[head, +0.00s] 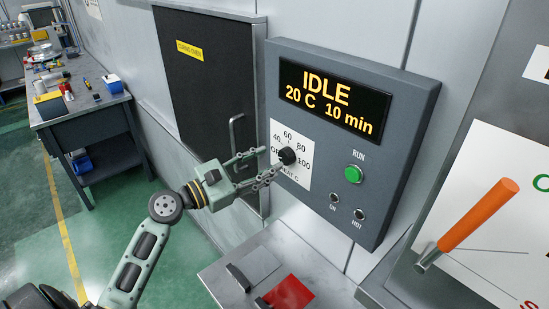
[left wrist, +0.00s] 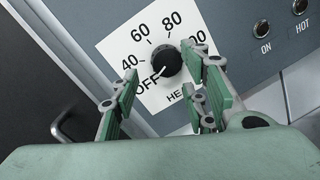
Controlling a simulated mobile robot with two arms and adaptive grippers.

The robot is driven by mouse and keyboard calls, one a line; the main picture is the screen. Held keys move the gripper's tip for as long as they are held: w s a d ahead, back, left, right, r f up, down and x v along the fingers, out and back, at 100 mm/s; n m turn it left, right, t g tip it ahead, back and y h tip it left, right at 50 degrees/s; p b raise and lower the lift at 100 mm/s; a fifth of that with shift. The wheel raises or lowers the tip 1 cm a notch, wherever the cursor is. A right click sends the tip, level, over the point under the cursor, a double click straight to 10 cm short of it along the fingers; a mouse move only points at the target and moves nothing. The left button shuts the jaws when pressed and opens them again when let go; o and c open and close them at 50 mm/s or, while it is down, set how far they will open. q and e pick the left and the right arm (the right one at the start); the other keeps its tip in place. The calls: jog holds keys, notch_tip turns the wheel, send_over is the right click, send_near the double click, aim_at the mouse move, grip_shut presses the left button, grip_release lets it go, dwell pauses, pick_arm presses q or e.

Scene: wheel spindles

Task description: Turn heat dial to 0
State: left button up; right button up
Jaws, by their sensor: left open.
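The heat dial (head: 287,156) is a black round knob on a white scale plate (head: 304,179) marked OFF, 40, 60, 80 and 100. The plate is on the grey control panel (head: 400,205). In the left wrist view the dial (left wrist: 167,61) has a light pointer mark toward OFF at lower left. My left gripper (head: 262,164) is open in front of the dial. In the left wrist view its fingers (left wrist: 160,98) are spread to either side of and below the dial; I cannot tell whether they touch it. The display (head: 333,97) reads IDLE, 20 C, 10 min. My right gripper is not visible.
A green RUN button (head: 354,174) and ON and HOT lamps sit right of the dial. A dark curing oven door (head: 205,80) with a handle is left. An orange-handled lever (head: 478,216) stands at right. A metal bench with a red patch (head: 289,295) is below.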

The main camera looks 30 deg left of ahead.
pick_arm(q)
jog(key=v, duration=0.7)
jog(key=shift+s+r, duration=0.15)
jog(key=shift+s, duration=0.2)
jog(key=shift+a, duration=0.1)
